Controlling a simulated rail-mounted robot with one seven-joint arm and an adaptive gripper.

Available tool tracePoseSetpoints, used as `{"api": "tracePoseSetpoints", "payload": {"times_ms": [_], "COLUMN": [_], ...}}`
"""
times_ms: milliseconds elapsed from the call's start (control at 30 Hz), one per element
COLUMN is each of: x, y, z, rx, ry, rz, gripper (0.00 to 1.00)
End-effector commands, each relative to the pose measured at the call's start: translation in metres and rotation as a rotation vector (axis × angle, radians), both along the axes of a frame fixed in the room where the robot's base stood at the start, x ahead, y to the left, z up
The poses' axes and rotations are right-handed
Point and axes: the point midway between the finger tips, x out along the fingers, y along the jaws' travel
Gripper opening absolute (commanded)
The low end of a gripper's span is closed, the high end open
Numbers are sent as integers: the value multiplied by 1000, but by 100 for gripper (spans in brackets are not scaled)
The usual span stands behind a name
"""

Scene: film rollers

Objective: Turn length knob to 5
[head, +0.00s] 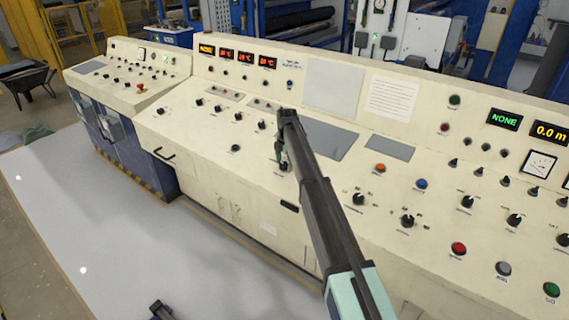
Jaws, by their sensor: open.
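The cream control console (230,180) carries many black knobs, and their labels are too small to read, so I cannot tell which is the length knob. Two larger black knobs with marks around them, a left one (358,198) and a right one (407,220), sit right of my arm. More black knobs, such as one (467,202) and another (514,220), sit farther right. My gripper (282,167) is open, pointing down over the middle of the console, left of these knobs. It partly covers a small black knob there, and contact cannot be told.
A green display (504,119) reads NONE and an orange display (551,132) reads 0.0 m. Red (459,249), grey (504,269) and green (551,289) buttons line the front right. A smaller console (130,75) stands at left.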

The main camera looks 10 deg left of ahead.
Motion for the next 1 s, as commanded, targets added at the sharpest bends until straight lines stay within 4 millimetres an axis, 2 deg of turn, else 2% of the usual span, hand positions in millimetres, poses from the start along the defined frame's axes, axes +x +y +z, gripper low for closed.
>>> {"api": "tracePoseSetpoints", "payload": {"times_ms": [67, 100, 267, 667, 1000], "x": [0, 0, 0, -1, -3], "y": [0, 0, 0, -1, -2], "z": [0, 0, 0, -1, -3], "rx": [0, 0, 0, 6, 47], "ry": [0, 0, 0, -4, -26], "rz": [0, 0, 0, -32, -228], "gripper": [68, 64, 8, 8, 8]}}
